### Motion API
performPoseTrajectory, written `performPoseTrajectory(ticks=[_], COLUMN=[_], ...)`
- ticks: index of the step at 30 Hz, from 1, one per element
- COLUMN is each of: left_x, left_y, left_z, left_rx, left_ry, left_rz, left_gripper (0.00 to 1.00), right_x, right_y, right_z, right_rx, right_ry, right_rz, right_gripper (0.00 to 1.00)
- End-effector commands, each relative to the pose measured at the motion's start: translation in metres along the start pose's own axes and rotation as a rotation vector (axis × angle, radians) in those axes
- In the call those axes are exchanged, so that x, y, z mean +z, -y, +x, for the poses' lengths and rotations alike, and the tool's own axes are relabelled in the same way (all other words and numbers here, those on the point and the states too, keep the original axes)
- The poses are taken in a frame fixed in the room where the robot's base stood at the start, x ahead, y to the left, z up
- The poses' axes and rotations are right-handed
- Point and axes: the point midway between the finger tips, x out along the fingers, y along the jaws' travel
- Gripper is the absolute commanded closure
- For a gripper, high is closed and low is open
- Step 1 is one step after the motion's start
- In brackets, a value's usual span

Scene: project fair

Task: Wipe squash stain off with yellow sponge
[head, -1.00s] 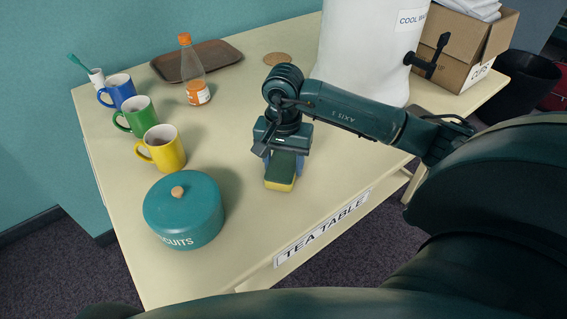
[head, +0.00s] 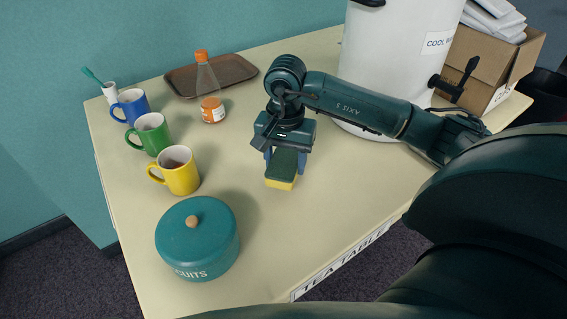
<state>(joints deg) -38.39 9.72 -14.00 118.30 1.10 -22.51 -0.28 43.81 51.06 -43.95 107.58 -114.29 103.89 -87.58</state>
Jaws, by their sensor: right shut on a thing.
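My right gripper (head: 285,158) points down over the middle of the tea table and is shut on the yellow sponge (head: 281,183). The sponge is yellow with a dark green top face. It is low, at or just above the tabletop; I cannot tell whether it touches. No squash stain shows on the bare table; it may be hidden under the sponge or my arm. A squash bottle (head: 210,92) with an orange cap and some orange liquid stands at the back. My left gripper is not in view.
On the tea table (head: 330,215) stand a teal biscuit tin (head: 198,250), yellow (head: 182,180), green (head: 153,134) and blue (head: 133,104) mugs, a brown tray (head: 240,72) and a white cooler (head: 385,60). A cardboard box (head: 495,65) is at the right. The table's front middle is clear.

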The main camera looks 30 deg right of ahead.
Motion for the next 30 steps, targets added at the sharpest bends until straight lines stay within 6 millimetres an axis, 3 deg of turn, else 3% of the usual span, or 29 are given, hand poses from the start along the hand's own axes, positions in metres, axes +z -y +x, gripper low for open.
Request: performPoseTrajectory(ticks=[15, 30], left_x=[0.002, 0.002], left_y=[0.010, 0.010], left_z=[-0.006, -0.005], left_rx=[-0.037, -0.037], left_ry=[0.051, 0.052], left_rz=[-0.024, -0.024], left_gripper=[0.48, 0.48], right_x=[-0.001, -0.001], right_y=[-0.004, -0.005], right_z=[-0.046, -0.046], right_rx=[0.001, 0.001], right_ry=[-0.001, -0.001], right_rz=[0.017, 0.018], right_gripper=[0.68, 0.68])
